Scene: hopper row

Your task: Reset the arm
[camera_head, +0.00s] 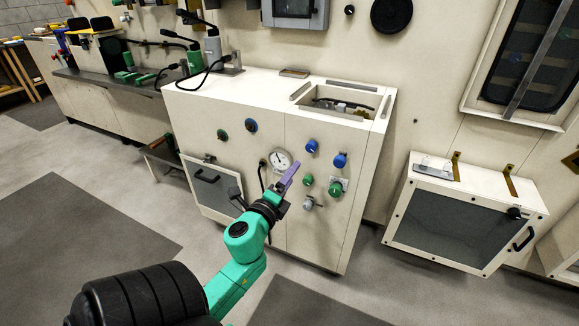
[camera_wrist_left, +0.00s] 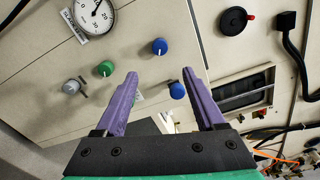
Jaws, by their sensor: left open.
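My left arm, green and black, reaches in from the bottom left of the head view. Its left gripper (camera_head: 288,179) has purple fingers and is in front of the white cabinet (camera_head: 241,110), close to the round gauge (camera_head: 281,161). In the left wrist view the gripper (camera_wrist_left: 160,76) is open, with its two purple fingers apart and nothing held between them. A blue knob (camera_wrist_left: 160,46) shows beyond the fingertips, and another blue knob (camera_wrist_left: 177,90) shows between the fingers. Whether a finger touches the panel cannot be told. My right gripper is in neither view.
Blue (camera_head: 340,160) and green knobs (camera_head: 336,188) stick out of the cabinet front. The cabinet top has an open hopper recess (camera_head: 340,101). A handled box (camera_head: 465,205) is on the wall at right. Grey floor is clear at lower left.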

